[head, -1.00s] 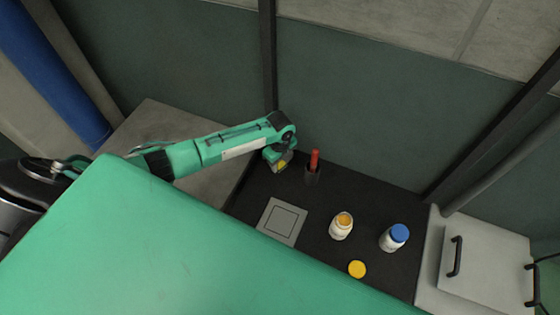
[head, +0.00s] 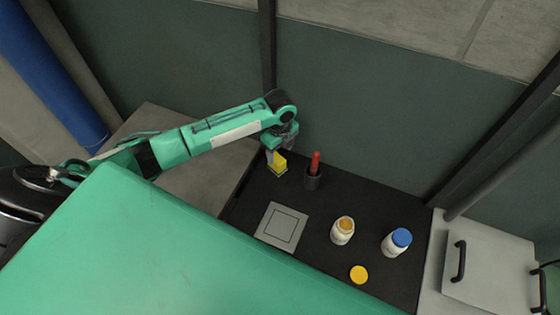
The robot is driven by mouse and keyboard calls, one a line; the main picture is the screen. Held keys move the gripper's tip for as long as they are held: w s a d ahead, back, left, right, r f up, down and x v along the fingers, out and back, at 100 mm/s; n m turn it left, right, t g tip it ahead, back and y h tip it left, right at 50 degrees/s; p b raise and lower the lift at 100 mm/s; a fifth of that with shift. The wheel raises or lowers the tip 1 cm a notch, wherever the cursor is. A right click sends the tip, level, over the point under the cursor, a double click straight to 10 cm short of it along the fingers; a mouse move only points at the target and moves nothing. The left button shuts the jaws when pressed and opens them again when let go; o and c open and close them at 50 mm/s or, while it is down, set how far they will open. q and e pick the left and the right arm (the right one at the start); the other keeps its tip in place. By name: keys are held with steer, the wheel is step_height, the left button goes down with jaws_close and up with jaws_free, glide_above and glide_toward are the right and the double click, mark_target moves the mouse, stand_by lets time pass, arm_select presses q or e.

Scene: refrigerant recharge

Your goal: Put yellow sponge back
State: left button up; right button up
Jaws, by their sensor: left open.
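The yellow sponge (head: 279,161) is at the back left of the black work surface, small in view, and looks to be in or on a small pale holder (head: 279,171). My left gripper (head: 272,149) points down just above and beside the sponge. It is open and the sponge shows clear below it. The fingers are small and partly hidden by the wrist. My right gripper is not in view.
Right of the sponge stands a dark cup (head: 313,181) with a red-handled tool (head: 315,162). Nearer are a grey square plate (head: 282,225), an open white jar (head: 342,230), a blue-capped jar (head: 397,242) and a yellow lid (head: 358,274). A grey case (head: 490,265) stands at right.

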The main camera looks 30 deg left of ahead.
mark_target(280, 161)
arm_select(q)
steer(key=shift+r, duration=1.7)
steer(key=shift+f, duration=0.1)
